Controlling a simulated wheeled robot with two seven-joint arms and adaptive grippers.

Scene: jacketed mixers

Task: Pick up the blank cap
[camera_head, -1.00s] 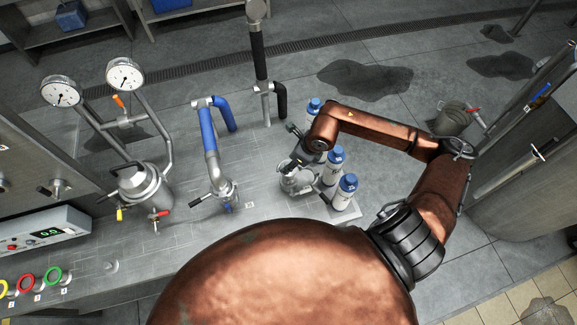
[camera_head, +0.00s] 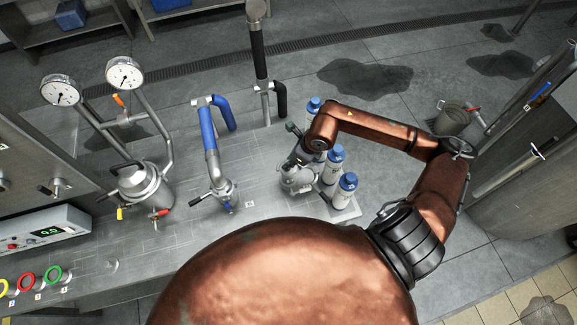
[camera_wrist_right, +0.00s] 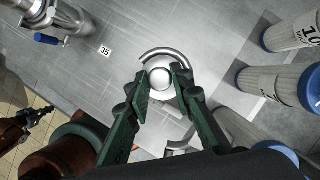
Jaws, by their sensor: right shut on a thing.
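The blank cap (camera_wrist_right: 160,76) is a shiny silver rounded piece in the right wrist view, with a curved metal rim showing behind it. My right gripper (camera_wrist_right: 161,80) has its two green-and-black fingers closed on opposite sides of it. In the head view my right gripper (camera_head: 294,163) is at the silver fitting (camera_head: 298,184) on the bench, beside the blue-capped bottles. The arm hides part of the fitting. I cannot tell whether the cap is clear of what lies beneath it. A brown arm part with a dark end shows at the wrist view's left edge; its jaw state is unclear.
Blue-capped bottles (camera_head: 345,190) stand close to the right of the gripper. A blue-handled pipe (camera_head: 210,140) and a jacketed vessel (camera_head: 142,190) with two gauges stand to the left. A tall black-sleeved pipe (camera_head: 258,60) rises behind. The bench between the fittings is fairly clear.

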